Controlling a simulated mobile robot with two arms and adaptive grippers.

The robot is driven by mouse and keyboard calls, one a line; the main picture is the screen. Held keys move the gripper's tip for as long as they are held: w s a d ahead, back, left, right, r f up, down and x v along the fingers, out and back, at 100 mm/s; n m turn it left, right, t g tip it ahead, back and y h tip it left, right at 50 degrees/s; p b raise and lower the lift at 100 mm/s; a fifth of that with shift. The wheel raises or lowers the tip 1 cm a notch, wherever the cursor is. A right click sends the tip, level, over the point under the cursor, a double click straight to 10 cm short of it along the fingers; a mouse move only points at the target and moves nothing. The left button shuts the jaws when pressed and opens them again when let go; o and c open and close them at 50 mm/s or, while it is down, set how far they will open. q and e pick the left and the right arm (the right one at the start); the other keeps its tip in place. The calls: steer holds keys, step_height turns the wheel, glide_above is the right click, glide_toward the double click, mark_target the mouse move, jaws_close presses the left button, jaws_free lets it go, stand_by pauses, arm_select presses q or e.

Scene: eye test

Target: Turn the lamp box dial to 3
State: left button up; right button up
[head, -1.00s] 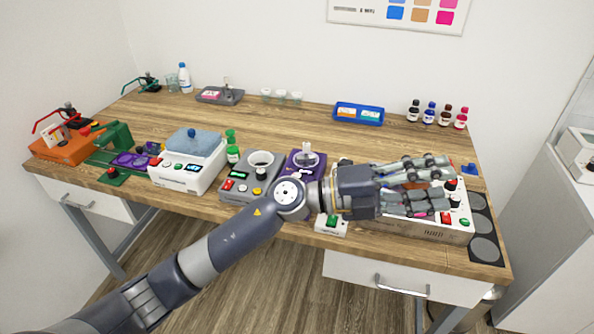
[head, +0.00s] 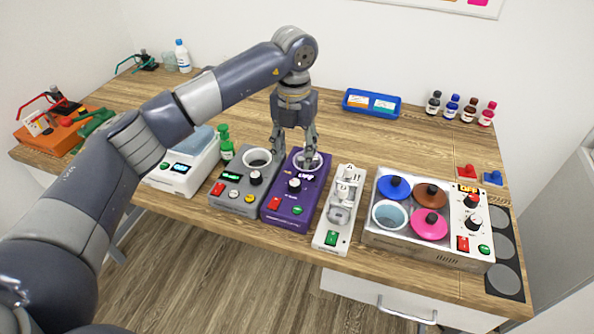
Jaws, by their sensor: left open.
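Several boxes with dials stand along the front of the table; I cannot read which is named the lamp box. The purple box (head: 287,207) has a black dial (head: 295,185), a lit display, and red and green buttons. The grey box (head: 233,192) to its left has a black dial (head: 255,178) and a bowl on top. My right gripper is not in view.
A narrow white device (head: 339,208) stands right of the purple box. A white scale-like box (head: 181,171) and a green bottle (head: 226,147) are at left. A blue tray (head: 371,103) and several small bottles (head: 451,107) are behind. The table's middle back is clear.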

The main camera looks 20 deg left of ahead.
arm_select(q)
steer(key=p, duration=0.2)
glide_above(295, 182)
steer(key=f, duration=0.4)
steer(key=shift+s+f, duration=0.3)
steer(key=shift+f, duration=0.1)
steer(key=f, duration=0.2)
steer(key=shift+w+f, duration=0.3)
steer(key=shift+f, duration=0.05)
steer(key=shift+s+f, duration=0.1)
steer(key=shift+f, duration=0.7)
steer(key=shift+c, duration=0.8)
steer(key=c, duration=0.9)
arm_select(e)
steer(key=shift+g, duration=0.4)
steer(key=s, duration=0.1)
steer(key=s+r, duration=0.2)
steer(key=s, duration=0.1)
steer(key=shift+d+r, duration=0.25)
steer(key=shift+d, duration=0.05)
